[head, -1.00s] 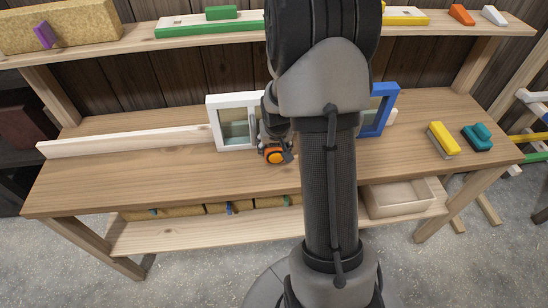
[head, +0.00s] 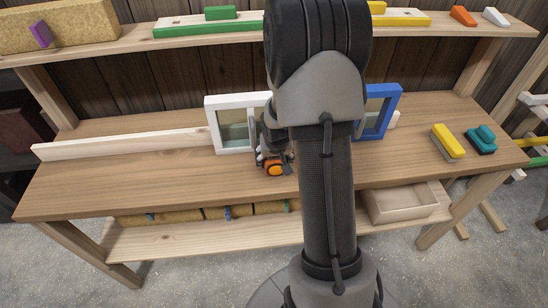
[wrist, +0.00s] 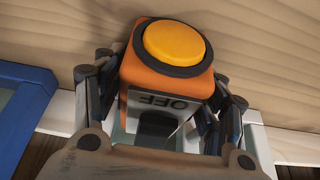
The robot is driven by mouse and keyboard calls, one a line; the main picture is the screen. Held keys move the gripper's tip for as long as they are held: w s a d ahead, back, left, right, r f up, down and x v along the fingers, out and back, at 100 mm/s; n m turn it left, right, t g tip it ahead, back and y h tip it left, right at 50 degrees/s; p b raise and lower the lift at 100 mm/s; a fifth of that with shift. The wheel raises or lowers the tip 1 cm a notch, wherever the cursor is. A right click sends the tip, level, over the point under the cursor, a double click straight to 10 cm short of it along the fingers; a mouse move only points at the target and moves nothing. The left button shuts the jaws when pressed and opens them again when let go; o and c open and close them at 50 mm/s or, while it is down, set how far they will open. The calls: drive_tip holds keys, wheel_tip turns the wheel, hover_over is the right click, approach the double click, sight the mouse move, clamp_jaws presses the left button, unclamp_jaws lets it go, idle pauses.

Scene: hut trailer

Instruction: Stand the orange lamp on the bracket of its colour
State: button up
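The orange lamp (head: 275,169) is a small block with a yellow-orange dome, just above or on the workbench in front of the white frame; I cannot tell if it touches the wood. In the wrist view the lamp (wrist: 170,75) shows its dome, a dark collar and a label reading OFF. My gripper (wrist: 165,105) has a finger on each side of the lamp and appears shut on it. In the head view my gripper (head: 272,155) is partly hidden by my arm. A small orange piece (head: 463,16) lies on the upper shelf; I cannot tell whether it is a bracket.
A white frame (head: 212,128) and a blue frame (head: 393,108) stand behind my arm. A yellow brush (head: 447,141) and a teal one (head: 481,140) lie at right. A pale strip (head: 120,145) runs along the left. The bench's left front is clear.

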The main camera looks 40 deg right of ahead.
drive_tip(key=shift+o, duration=0.7)
